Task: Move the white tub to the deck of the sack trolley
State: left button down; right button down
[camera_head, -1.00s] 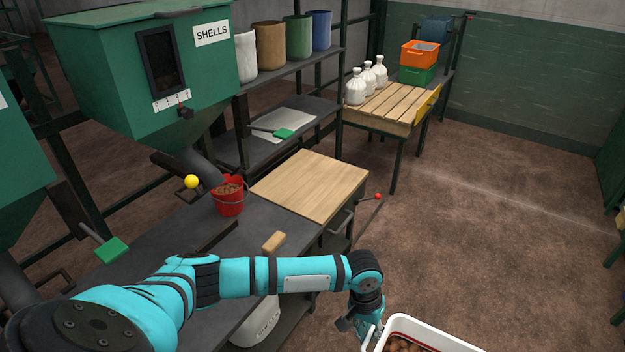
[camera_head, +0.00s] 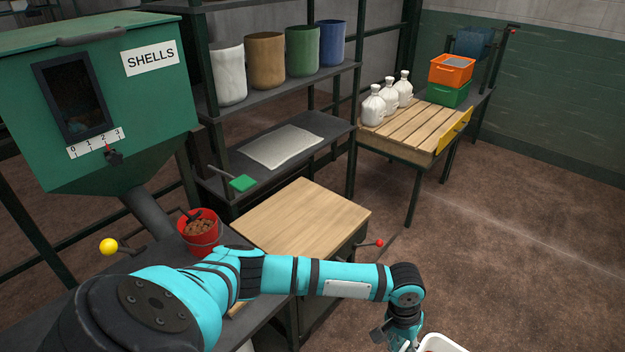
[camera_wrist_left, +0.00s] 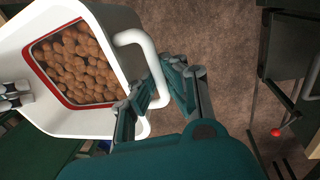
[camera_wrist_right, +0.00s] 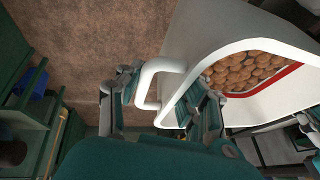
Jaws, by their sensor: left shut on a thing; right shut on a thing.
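The white tub (camera_head: 440,344) shows only as a rim at the bottom edge of the head view. In the left wrist view the tub (camera_wrist_left: 30,48) has a red line inside and is filled with brown, rounded pieces (camera_wrist_left: 78,62). My left gripper (camera_wrist_left: 167,82) is shut on one white loop handle (camera_wrist_left: 153,62). My right gripper (camera_wrist_right: 160,92) is shut on the opposite handle (camera_wrist_right: 146,82), beside the tub wall. The tub hangs between both grippers above the brown floor. I cannot make out the sack trolley in any view.
A dark bench with a wooden board (camera_head: 305,220) and a red bucket (camera_head: 200,232) stands left of the tub. A red-knobbed lever (camera_head: 379,243) juts out from it. A slatted table (camera_head: 405,130) with white jugs stands farther back. The floor (camera_head: 520,240) to the right is clear.

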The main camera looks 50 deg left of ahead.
aim_at(302, 217)
jog(key=i+u, duration=0.2)
jog(key=i, duration=0.95)
jog(key=i+u, duration=0.35)
jog(key=i, duration=0.25)
jog(key=i+l+u, duration=0.3)
jog(key=i, duration=0.25)
jog(key=i+j+u, duration=0.15)
jog(key=i+u, duration=0.15)
jog(key=u, duration=0.15)
jog(key=i+u, duration=0.3)
jog(key=u, duration=0.15)
jog(key=i+u, duration=0.3)
jog(key=u, duration=1.6)
jog(key=l, duration=0.1)
